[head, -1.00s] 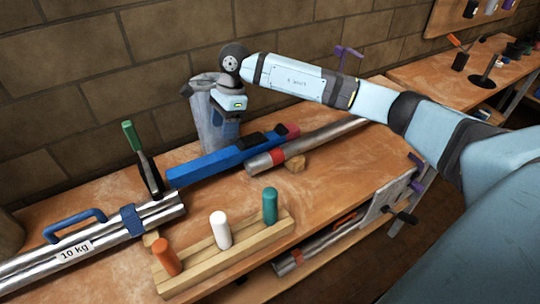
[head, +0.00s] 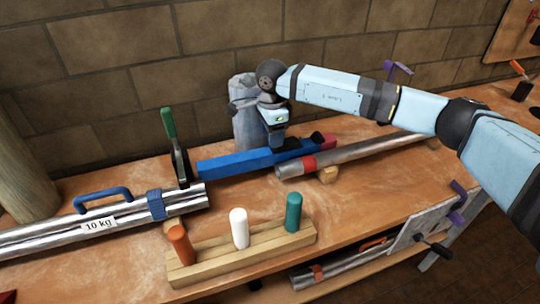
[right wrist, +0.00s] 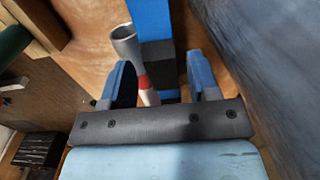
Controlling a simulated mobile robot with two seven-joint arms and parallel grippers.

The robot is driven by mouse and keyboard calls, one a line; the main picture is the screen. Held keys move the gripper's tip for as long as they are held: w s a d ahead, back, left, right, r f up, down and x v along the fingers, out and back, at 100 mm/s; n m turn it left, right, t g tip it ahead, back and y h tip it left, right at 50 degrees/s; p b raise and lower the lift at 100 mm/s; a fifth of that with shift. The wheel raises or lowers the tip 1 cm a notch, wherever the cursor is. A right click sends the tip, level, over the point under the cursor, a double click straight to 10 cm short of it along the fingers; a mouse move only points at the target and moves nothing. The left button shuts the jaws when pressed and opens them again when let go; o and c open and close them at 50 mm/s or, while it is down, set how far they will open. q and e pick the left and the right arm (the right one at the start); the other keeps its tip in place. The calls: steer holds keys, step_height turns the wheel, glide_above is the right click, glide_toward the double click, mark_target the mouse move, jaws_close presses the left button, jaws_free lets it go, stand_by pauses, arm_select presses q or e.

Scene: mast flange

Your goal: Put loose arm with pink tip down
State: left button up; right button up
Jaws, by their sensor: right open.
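The loose arm is a long blue bar (head: 235,164) with dark blocks and a pink tip (head: 330,141) at its right end. It lies along the bench behind the steel tube with a red band (head: 350,153). My right gripper (head: 277,143) points down over the bar's dark section. In the right wrist view my gripper (right wrist: 160,85) is open, and the bar (right wrist: 152,18) with its black block (right wrist: 158,58) runs between the fingers; whether they touch it is unclear. The pink tip is hidden there. My left gripper is not in view.
A grey bag (head: 246,120) stands close behind the gripper. A green-handled clamp (head: 173,140) rises at the bar's left end, beside a 10 kg steel tube (head: 40,237). A wooden rack (head: 205,262) with orange, white and teal pegs stands in front. Bare bench lies right of it.

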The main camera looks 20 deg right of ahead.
mark_target(269, 162)
steer(key=shift+s+f+p, duration=0.2)
steer(key=shift+f+p, duration=0.15)
steer(key=shift+f, duration=2.4)
steer(key=shift+r, duration=0.1)
jaws_close()
